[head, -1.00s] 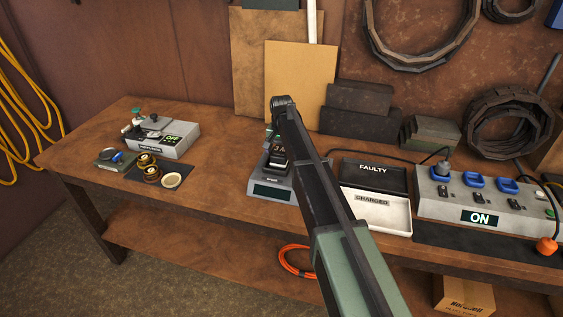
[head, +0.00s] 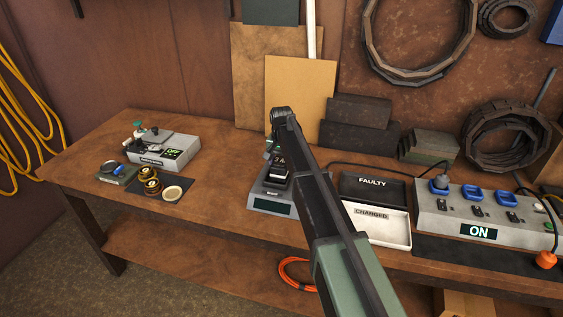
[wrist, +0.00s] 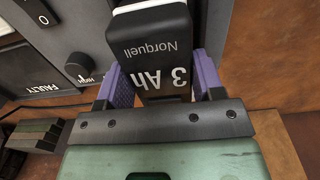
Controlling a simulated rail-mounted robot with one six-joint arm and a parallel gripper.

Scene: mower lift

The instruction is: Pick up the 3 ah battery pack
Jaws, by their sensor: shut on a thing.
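The 3 Ah battery pack (wrist: 158,52) is black with a white band and white "3 Ah" and "Norquell" lettering, upside down in the wrist view. My gripper (wrist: 165,82) is shut on it, with one purple finger against each side. In the head view the battery pack (head: 279,178) stands at the grey charger (head: 272,206) on the bench, partly hidden behind my arm. I cannot tell whether it is still seated in the charger or slightly raised. The fingertips are hidden in the head view.
A grey power panel (head: 447,213) reading ON stands further right. Bench between is clear.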

